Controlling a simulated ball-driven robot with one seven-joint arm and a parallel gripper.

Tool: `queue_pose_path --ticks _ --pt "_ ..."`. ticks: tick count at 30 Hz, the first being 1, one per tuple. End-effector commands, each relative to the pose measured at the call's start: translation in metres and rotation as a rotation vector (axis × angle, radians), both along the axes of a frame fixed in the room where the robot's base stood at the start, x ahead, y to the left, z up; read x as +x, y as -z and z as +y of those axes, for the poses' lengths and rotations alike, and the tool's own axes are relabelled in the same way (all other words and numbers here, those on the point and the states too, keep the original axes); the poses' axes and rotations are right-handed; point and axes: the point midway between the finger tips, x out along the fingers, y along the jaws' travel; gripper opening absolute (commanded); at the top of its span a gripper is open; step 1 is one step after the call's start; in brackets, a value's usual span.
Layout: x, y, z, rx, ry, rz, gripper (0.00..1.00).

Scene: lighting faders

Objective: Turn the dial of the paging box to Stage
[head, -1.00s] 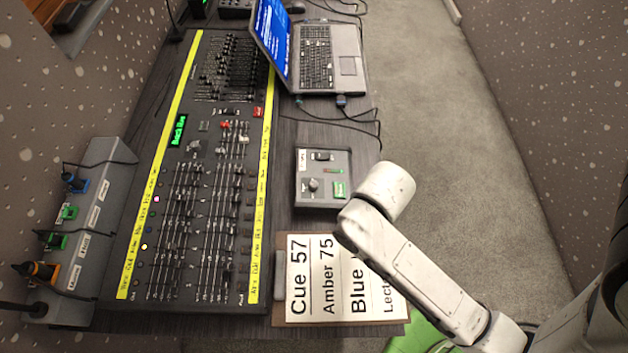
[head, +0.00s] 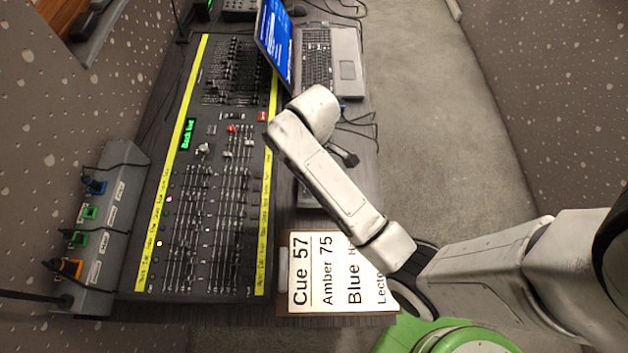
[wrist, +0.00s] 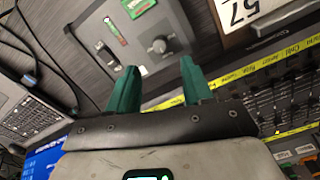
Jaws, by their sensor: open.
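The paging box (wrist: 172,18) is a grey panel in the upper part of the wrist view, with a dark round dial (wrist: 160,47). It also has a switch (wrist: 106,52), a small green indicator strip and a green display (wrist: 137,7). The dial's pointer and labels are too small to read. My gripper (wrist: 158,72) is open and empty. Its two green fingers appear apart, just below the dial in the picture; contact cannot be told. In the head view my arm hides most of the paging box (head: 306,197).
The fader desk (head: 215,190) lies left of the box, and the laptop (head: 325,60) stands behind it. A cue card (head: 325,272) lies in front. Cables (head: 362,125) run between laptop and box. Grey floor is free at right.

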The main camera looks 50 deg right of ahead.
Motion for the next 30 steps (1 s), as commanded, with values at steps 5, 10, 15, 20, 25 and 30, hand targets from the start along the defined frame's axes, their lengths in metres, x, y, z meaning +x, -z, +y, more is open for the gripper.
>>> queue_pose_path --ticks 5,10,15,20,25,30 --pt "-0.001 0.034 0.0 0.001 0.002 0.004 0.51" --pt "-0.001 0.059 0.0 0.001 0.002 0.003 0.51" --pt "-0.001 0.074 0.0 0.001 0.002 0.001 0.51" --pt "0.0 0.078 0.0 0.0 0.002 -0.001 0.51" --pt "0.0 0.078 0.0 0.0 0.002 -0.001 0.51" --pt "0.0 0.078 0.0 0.0 0.002 -0.001 0.36"
